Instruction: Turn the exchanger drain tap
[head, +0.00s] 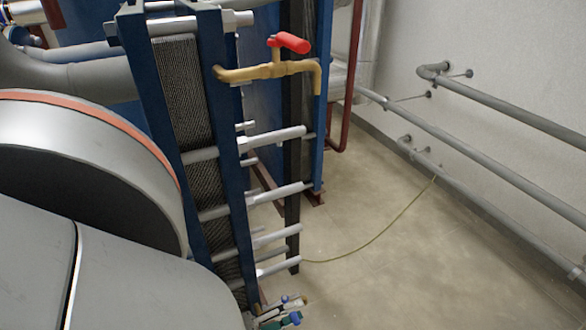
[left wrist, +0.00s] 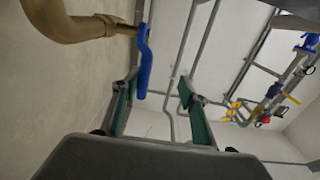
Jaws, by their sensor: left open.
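In the left wrist view a brass tap pipe (left wrist: 75,24) comes in from the upper left, with a long blue handle (left wrist: 143,62). My left gripper (left wrist: 158,82) is open, its two green-padded fingers apart. The handle's lower end shows between the fingers, closer to the left one; I cannot tell contact. In the head view my left gripper (head: 282,316) shows small at the bottom edge, by the foot of the plate exchanger (head: 222,130). Blue and green bits overlap there. Higher up, a brass pipe (head: 235,75) carries a red handle (head: 291,43). My right gripper is out of view.
Grey bars (head: 275,137) stick out from the exchanger's side. Grey pipes (head: 470,165) run along the right wall. A thin yellow line (head: 380,235) crosses the floor. The floor (head: 430,270) between exchanger and wall is mostly clear.

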